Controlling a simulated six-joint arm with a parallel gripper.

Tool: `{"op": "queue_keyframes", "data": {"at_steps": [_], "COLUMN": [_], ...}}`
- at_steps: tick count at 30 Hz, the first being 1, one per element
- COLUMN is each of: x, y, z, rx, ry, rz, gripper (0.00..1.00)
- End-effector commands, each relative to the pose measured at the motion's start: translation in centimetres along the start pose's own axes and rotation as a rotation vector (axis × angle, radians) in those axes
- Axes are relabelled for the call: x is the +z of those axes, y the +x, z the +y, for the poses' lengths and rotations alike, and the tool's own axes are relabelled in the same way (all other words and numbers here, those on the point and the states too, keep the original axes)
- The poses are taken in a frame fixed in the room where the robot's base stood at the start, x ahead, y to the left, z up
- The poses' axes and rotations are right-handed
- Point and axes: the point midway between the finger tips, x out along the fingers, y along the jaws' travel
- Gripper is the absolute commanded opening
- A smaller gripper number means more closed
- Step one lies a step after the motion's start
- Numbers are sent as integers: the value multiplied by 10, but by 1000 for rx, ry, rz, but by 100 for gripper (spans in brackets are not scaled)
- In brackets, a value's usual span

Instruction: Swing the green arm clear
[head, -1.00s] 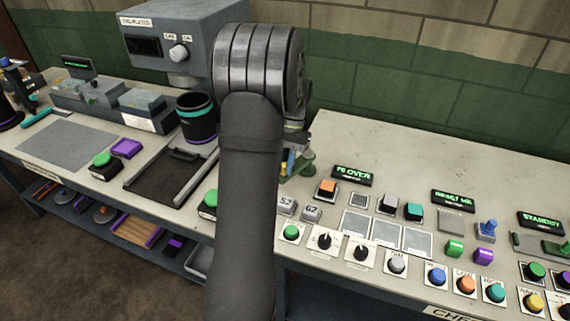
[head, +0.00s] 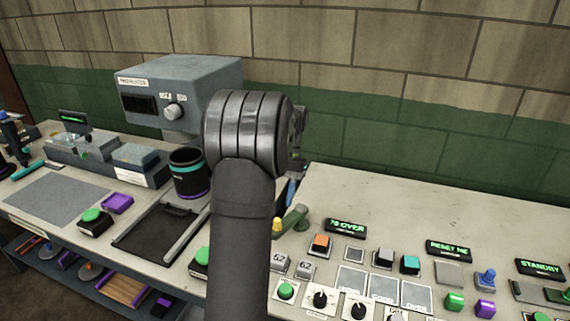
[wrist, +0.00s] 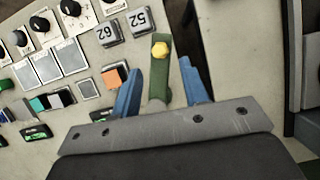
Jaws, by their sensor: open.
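The green arm (wrist: 159,75) is a flat bar with a yellow knob (wrist: 160,49) at one end, seen in the wrist view. It also shows in the head view (head: 295,217), just right of my forearm, with its yellow knob (head: 277,225) low beside it. My gripper (wrist: 163,84) is open, with one blue finger on each side of the green bar. I cannot tell whether either finger touches it. The bar's other end is hidden behind my gripper in the wrist view. In the head view my wrist and forearm hide most of the gripper.
An orange button (head: 320,243), displays, plates and knobs fill the bench to the right. A grey machine (head: 178,82) and a dark cup (head: 188,175) stand left. The bench's back right is clear.

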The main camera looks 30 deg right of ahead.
Motion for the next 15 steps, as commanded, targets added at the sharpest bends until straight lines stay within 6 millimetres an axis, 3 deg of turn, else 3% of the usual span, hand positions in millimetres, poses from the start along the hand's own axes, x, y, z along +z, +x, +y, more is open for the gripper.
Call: {"op": "queue_keyframes", "data": {"at_steps": [6, 15], "x": [-1, 0], "y": [-54, -94], "z": [0, 0], "rx": [-1, -1], "ry": [0, 0], "rz": [4, 1], "gripper": [40, 40]}}
